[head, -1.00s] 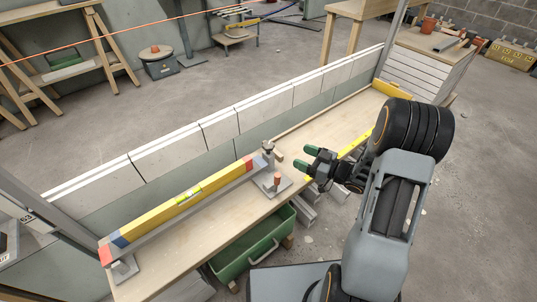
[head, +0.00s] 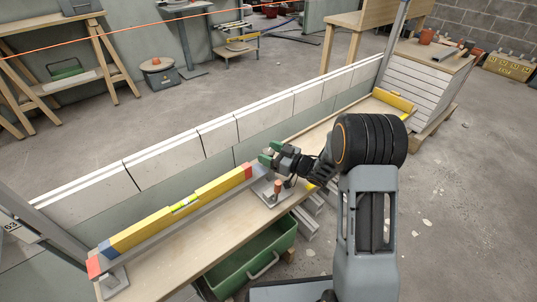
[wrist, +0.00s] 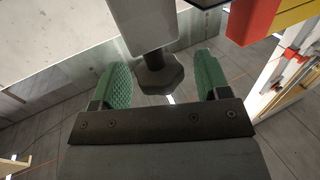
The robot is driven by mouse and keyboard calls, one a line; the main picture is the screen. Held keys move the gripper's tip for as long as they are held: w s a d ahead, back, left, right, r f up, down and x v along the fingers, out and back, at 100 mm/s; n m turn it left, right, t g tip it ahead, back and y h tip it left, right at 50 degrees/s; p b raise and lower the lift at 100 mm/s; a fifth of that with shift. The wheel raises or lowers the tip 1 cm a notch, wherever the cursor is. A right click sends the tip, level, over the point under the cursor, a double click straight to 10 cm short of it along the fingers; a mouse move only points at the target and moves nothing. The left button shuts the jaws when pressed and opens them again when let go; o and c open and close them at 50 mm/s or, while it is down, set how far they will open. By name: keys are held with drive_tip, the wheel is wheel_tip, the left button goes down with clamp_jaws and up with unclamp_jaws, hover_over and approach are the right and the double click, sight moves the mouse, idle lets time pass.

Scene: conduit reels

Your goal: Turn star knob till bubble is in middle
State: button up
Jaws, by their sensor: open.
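The yellow spirit level (head: 150,222) lies along a grey rail on the bench, with blue and red end parts. Its green vial (head: 184,203) is near its middle; the bubble is too small to place. My gripper (head: 270,154) is at the rail's far right end, by the knob post. In the wrist view the dark star knob (wrist: 158,76) sits under a grey block, between my two green finger pads. Gaps show on both sides, so the gripper is open and not touching it. In the head view the gripper hides the knob.
An orange-topped peg (head: 277,187) stands on a metal plate close to my gripper. A green crate (head: 255,262) is under the bench (head: 205,245). A row of pale blocks (head: 165,155) runs behind the level. A yellow bar (head: 393,100) lies at the far end.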

drive_tip(key=shift+w+a, duration=0.2)
drive_tip(key=shift+a, duration=0.05)
drive_tip(key=c, duration=0.9)
